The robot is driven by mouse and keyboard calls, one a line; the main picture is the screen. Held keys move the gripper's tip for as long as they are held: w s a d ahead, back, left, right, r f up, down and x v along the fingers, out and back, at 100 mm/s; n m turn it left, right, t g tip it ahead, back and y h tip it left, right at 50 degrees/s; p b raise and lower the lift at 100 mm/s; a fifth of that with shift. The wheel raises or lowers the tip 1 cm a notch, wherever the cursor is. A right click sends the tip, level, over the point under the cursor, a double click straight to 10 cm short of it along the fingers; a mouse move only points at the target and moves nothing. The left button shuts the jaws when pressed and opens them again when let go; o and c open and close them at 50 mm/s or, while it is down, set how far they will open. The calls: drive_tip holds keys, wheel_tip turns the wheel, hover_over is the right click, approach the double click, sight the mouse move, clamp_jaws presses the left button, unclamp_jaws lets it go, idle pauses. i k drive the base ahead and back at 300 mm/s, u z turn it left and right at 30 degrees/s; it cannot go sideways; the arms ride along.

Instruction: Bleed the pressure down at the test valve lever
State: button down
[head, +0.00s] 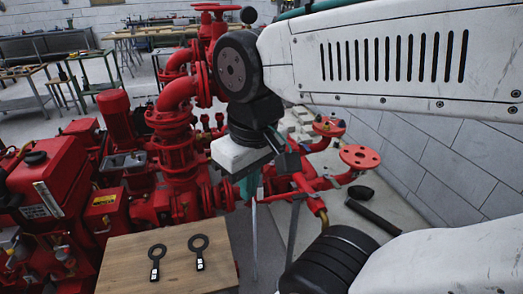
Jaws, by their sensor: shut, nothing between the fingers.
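My gripper (287,160) hangs from the white and black wrist near the middle of the head view. Its dark fingers look shut and hold nothing. They are in front of thin red pipework (305,185) with a brass-coloured end (322,215). I cannot pick out the test valve lever for certain; it may be behind the wrist or fingers. Whether the fingers touch the pipework cannot be told.
A red pump and engine set (175,150) fills the left. A wooden tabletop (125,265) at the front bears two dark ring-ended tags (199,250). Workbenches are behind.

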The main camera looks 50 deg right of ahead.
sight(267, 166)
drive_tip(key=z, duration=0.7)
